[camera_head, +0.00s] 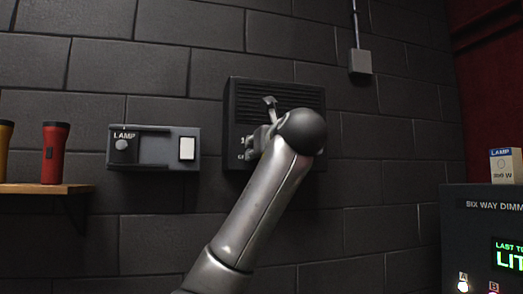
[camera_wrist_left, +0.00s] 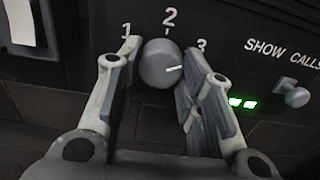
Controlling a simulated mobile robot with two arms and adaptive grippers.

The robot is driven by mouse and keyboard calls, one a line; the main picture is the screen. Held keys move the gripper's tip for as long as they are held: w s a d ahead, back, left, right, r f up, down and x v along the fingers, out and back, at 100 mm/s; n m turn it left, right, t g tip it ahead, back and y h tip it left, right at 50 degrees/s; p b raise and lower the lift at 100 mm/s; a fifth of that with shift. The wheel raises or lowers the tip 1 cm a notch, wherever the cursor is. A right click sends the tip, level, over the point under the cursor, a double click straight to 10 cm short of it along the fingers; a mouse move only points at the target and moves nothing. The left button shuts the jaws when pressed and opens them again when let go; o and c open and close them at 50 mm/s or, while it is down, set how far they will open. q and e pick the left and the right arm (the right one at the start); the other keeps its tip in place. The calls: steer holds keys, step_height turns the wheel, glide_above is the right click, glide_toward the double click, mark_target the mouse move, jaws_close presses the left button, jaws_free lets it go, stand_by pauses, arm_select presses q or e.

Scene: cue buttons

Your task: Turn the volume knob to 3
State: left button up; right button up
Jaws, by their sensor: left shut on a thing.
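The volume knob (camera_wrist_left: 160,64) is a round grey dial on a dark panel in the left wrist view. The labels 1, 2 and 3 arc above it. Its white pointer line aims right, to the side of the 3 and a little below that numeral in the picture. My left gripper (camera_wrist_left: 163,60) has one finger on each side of the knob and is shut on it. In the head view my left arm reaches up to the dark slatted wall box (camera_head: 232,100), and my arm and gripper hide the knob. My right gripper is not in view.
A "SHOW CALLS" label with a small grey knob (camera_wrist_left: 292,94) and green lights (camera_wrist_left: 242,103) is right of my fingers. A grey lamp switch box (camera_head: 154,163) hangs left.

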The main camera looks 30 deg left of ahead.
arm_select(q)
steer(key=o, duration=1)
steer(key=shift+f, duration=0.1)
steer(key=shift+d, duration=0.1)
steer(key=shift+v, duration=5.85)
steer(key=shift+s, duration=0.1)
